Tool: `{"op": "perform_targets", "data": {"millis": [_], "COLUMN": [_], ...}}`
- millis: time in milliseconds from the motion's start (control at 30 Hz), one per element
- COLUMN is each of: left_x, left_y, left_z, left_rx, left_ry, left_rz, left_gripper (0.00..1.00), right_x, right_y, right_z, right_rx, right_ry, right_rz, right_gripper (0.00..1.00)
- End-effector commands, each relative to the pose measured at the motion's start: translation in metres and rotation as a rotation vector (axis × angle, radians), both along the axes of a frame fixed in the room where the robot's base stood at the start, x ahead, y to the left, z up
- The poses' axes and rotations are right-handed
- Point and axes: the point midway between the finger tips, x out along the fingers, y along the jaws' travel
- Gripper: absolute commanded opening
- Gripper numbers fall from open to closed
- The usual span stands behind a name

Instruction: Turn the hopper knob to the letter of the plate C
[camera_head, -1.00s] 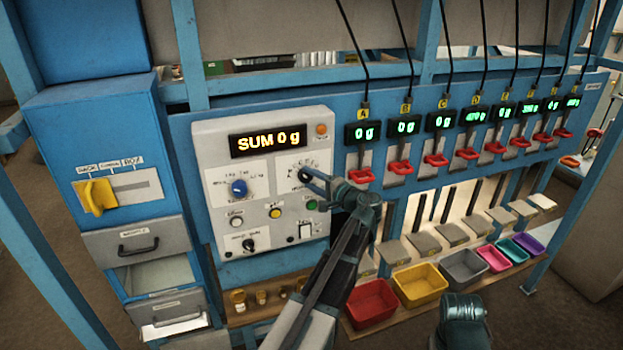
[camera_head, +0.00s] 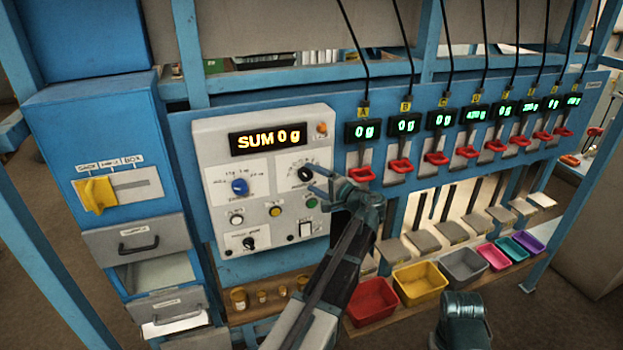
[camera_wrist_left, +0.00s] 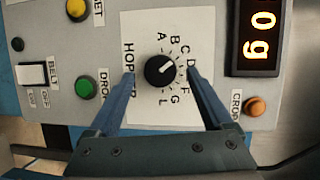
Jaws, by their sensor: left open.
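The hopper knob (camera_wrist_left: 160,70) is round and black, on a white dial card (camera_wrist_left: 140,35) lettered A, B, C, D, F, G, L. In the left wrist view its white mark points up and right, roughly toward D; the exact letter is hard to tell. My left gripper (camera_wrist_left: 160,74) is open, with one finger on each side of the knob and a gap to it on both sides. In the head view the knob (camera_head: 305,174) sits at the panel's upper right, beside my left gripper (camera_head: 318,181). The yellow label C (camera_head: 443,101) is above a display (camera_head: 440,120) reading 0 g.
A blue knob (camera_head: 240,187), a green button (camera_head: 311,203) and a yellow button (camera_head: 275,211) are close by on the panel. The SUM display (camera_head: 268,141) reads 0 g. An orange button (camera_wrist_left: 255,106) is right of the fingers. Coloured bins (camera_head: 372,302) stand below.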

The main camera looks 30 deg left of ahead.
Motion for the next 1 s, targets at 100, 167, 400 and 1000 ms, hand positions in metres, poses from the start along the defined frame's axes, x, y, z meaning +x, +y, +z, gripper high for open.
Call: {"op": "perform_targets", "data": {"millis": [100, 167, 400, 1000], "left_x": [-0.009, -0.013, -0.029, -0.041], "left_y": [-0.023, -0.036, -0.083, -0.120], "left_z": [0.003, 0.005, 0.009, 0.012], "left_rx": [0.000, 0.000, 0.000, 0.000], "left_ry": [0.000, 0.000, 0.000, 0.000], "left_rz": [-0.004, -0.004, -0.003, 0.000], "left_gripper": [0.84, 0.84, 0.84, 0.84], "right_x": [0.000, 0.000, 0.000, 0.000], "right_y": [0.000, 0.000, 0.000, 0.000], "right_z": [0.003, 0.005, 0.009, 0.012], "right_rx": [0.000, 0.000, 0.001, 0.001], "right_ry": [0.000, 0.000, 0.000, -0.001], "right_rz": [-0.001, -0.002, -0.005, -0.008], "right_gripper": [0.50, 0.50, 0.50, 0.50]}}
